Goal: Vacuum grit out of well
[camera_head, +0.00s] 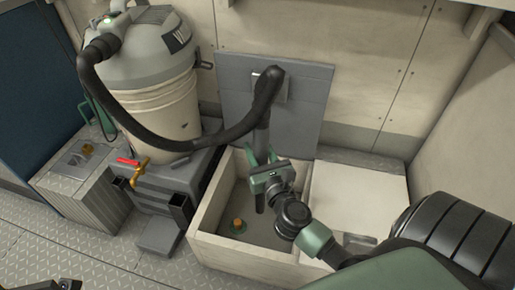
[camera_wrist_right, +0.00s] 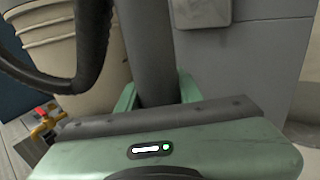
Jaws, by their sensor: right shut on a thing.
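The well (camera_head: 207,205) is an open, pale-walled box compartment with a dark floor. A green-and-orange fitting (camera_head: 238,226) sits on that floor; I cannot make out grit. The vacuum (camera_head: 155,60) is a grey head on a cream bucket with a green light lit. Its black hose (camera_head: 165,146) arcs to a dark wand (camera_head: 262,135). My right gripper (camera_head: 262,157) is shut on the wand, held roughly upright over the well; the wand (camera_wrist_right: 148,50) also shows between its green fingers in the wrist view. The wand's lower end is partly hidden. A dark part at the bottom left may be my left gripper (camera_head: 66,285).
A grey panel (camera_head: 305,105) stands upright behind the well. A pale cover (camera_head: 355,195) lies right of the opening. A brass tap with a red handle (camera_head: 135,168) sticks out below the vacuum. Treadplate floor (camera_head: 90,255) is clear at the lower left.

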